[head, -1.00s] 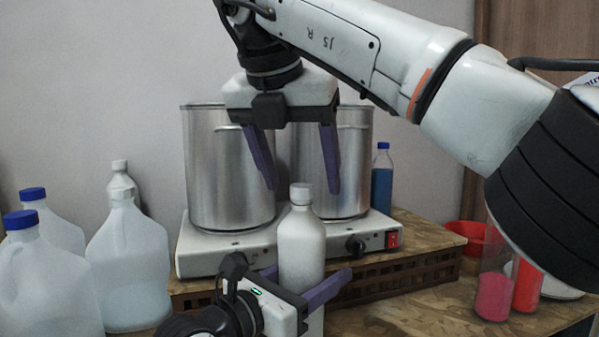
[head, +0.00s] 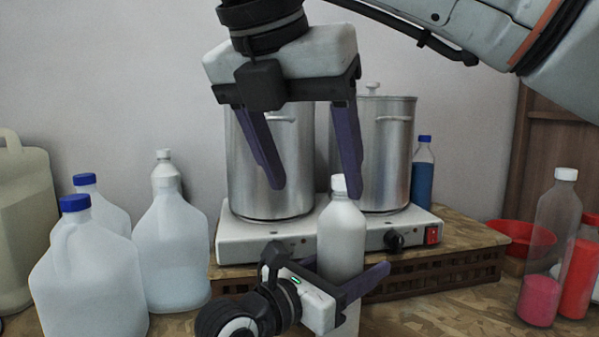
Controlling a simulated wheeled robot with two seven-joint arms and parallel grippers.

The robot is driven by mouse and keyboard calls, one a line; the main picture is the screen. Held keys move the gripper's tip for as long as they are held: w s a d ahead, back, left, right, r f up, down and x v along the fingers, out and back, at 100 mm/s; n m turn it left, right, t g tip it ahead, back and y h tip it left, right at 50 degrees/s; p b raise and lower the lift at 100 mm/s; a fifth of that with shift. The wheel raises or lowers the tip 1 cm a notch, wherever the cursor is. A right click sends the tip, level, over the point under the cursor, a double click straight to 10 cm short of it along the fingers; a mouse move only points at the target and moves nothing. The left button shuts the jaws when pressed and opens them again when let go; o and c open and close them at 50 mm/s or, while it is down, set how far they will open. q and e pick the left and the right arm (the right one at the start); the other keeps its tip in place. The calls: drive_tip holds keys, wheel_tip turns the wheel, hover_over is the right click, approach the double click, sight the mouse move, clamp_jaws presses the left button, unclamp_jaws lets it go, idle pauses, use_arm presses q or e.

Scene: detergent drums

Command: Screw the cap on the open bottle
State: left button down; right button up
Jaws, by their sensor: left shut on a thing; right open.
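A white bottle (head: 342,235) stands upright in the middle of the head view, with a white cap (head: 338,184) sitting on its top. Whether the cap is screwed tight cannot be told. My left gripper (head: 345,272), low in the picture, is shut on the bottle's body; one finger is partly hidden behind the bottle. My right gripper (head: 315,192) hangs above with its dark purple fingers pointing down. It is open and empty. Its right finger overlaps the cap's right edge in the picture; its left finger is well to the left of the cap.
Two steel pots (head: 395,150) stand on a white hot plate (head: 265,243) on a wooden rack behind. Several white jugs (head: 90,275) stand at left. A blue bottle (head: 424,180), a red bowl (head: 520,238) and a clear bottle with pink contents (head: 541,300) are at right.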

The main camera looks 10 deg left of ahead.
sight(339, 277)
drive_tip(key=shift+s+a, duration=0.25)
drive_tip(key=shift+s, duration=0.4)
drive_tip(key=shift+s+a, duration=0.2)
drive_tip(key=shift+s, duration=0.4)
use_arm(q)
drive_tip(key=c, duration=0.6)
unclamp_jaws()
drive_tip(key=shift+o, duration=0.2)
drive_tip(key=shift+a, duration=0.1)
drive_tip(key=v, duration=1)
use_arm(e)
drive_tip(key=shift+f, duration=0.1)
use_arm(q)
drive_tip(key=shift+s, duration=0.1)
